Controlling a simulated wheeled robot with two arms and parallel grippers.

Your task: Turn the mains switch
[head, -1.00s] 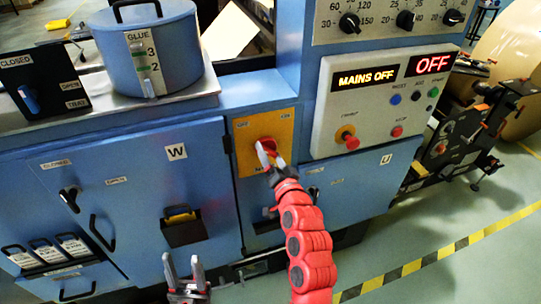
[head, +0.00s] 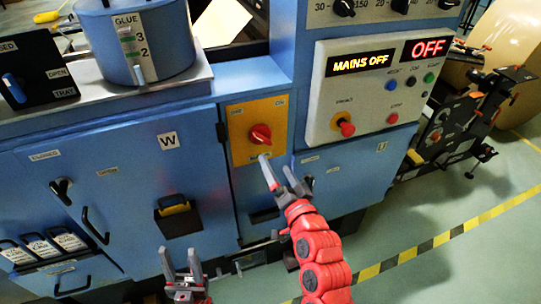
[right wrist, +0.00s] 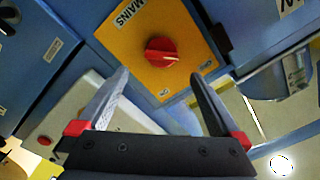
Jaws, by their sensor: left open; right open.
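The mains switch is a red knob (head: 260,134) on a yellow plate (head: 240,149) on the blue cabinet. The knob's grip lies slanted. Labels sit at the plate's upper corners; the right one reads ON. In the right wrist view the red knob (right wrist: 161,51) shows beyond the fingertips, roughly centred between them, with the MAINS label on the plate (right wrist: 128,48). My right gripper (head: 287,171) is open and empty, below and slightly right of the knob, apart from it. My left gripper (head: 182,262) is open and empty, low in front of the cabinet doors.
A control panel (head: 318,120) right of the switch shows MAINS OFF and OFF on its displays, with a red emergency knob (head: 346,128) and several buttons. A blue glue pot (head: 160,40) stands upper left. Cabinet door handles (head: 95,226) stick out at left.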

